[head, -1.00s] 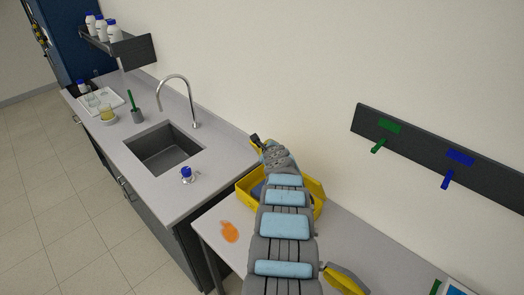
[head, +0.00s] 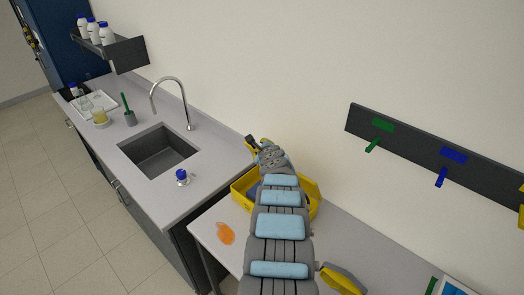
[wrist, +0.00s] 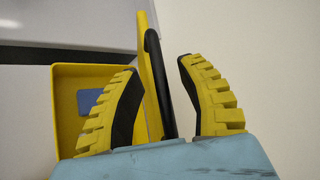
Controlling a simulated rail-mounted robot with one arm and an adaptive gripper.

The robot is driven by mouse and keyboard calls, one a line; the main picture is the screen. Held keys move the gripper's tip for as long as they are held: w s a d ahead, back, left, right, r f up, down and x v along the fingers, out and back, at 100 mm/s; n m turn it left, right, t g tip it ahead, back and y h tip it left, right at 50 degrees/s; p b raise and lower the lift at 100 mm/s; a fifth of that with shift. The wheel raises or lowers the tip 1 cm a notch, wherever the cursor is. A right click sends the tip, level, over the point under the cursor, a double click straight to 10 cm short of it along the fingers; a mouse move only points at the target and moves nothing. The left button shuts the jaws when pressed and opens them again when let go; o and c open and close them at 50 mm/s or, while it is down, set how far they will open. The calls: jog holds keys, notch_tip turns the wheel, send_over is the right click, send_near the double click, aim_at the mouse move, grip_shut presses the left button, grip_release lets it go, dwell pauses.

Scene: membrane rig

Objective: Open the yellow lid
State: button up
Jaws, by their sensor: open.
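A yellow box (head: 241,201) stands on the table, partly hidden behind my arm in the head view. The wrist view shows the box (wrist: 66,112) from above, with its inside visible and a blue patch in it. The yellow lid (wrist: 147,62) shows nearly edge-on, raised along the box's right side, with a black handle (wrist: 158,80) beside it. My gripper (wrist: 160,65) is open, with the lid and handle between its two fingers. I see gaps on both sides. In the head view, my gripper (head: 252,145) is past the box's far side, near the wall.
An orange spill (head: 225,233) lies on the table left of the box. The counter has a sink (head: 158,150), a tap (head: 187,105) and a small blue-capped bottle (head: 182,177). A rack with coloured hooks (head: 435,158) is on the wall at right.

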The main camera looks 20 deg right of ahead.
jog(key=shift+r, duration=0.15)
jog(key=shift+s+r, duration=0.2)
jog(key=shift+s, duration=0.35)
jog(key=v, duration=0.6)
jog(key=shift+a, duration=0.2)
dwell(0.4)
dwell(0.5)
